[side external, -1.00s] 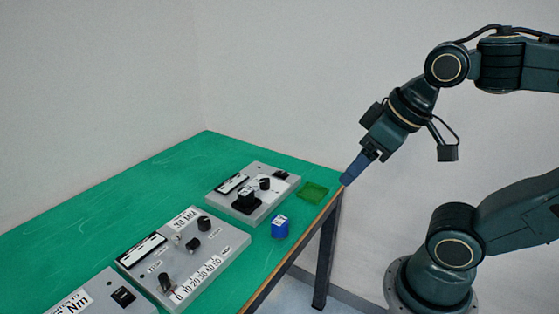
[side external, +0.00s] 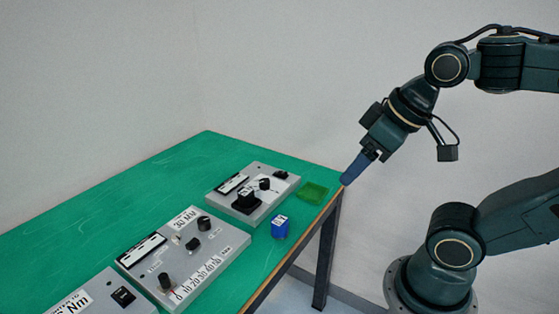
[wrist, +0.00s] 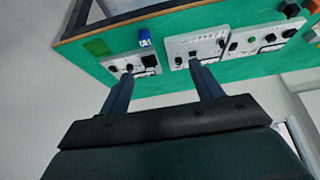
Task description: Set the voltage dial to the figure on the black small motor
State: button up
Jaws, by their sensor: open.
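A black small motor (side external: 246,200) sits on the far grey panel (side external: 268,176); it also shows in the wrist view (wrist: 149,61). A white mark is on its top, but its figure is too small to read. Black knobs stand on the grey panels, among them a knob (side external: 166,282) beside a printed number scale on the middle panel (side external: 225,250). I cannot tell which knob is the voltage dial, or its setting. My gripper (side external: 346,181) is empty, in the air by the table's right edge, away from the panels. In the wrist view its two fingers (wrist: 160,82) are spread apart.
A blue motor (side external: 280,228) with a white top label stands on the green table (side external: 150,190) near its front edge. A shallow green tray (side external: 313,192) lies right of the far panel. Another grey panel (side external: 100,298) is at the near left. The table behind the panels is clear.

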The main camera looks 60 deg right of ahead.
jog(key=shift+c, duration=0.3)
jog(key=shift+c, duration=1.1)
jog(key=w+d+r+n+g, duration=0.1)
jog(key=w+d+n+g, duration=0.2)
jog(key=w, duration=0.7)
jog(key=w+d+r+n, duration=0.15)
jog(key=w+d, duration=0.25)
jog(key=w, duration=0.7)
jog(key=w+d+f+n+g, duration=0.2)
jog(key=w+d+f+n, duration=0.3)
jog(key=w+d+f, duration=0.7)
notch_tip(320, 180, down, 4)
jog(key=shift+w+d+f+g, duration=0.2)
jog(key=shift+w+d+g, duration=0.1)
jog(key=shift+w, duration=0.75)
jog(key=shift+f+n, duration=0.1)
jog(key=shift+n, duration=0.15)
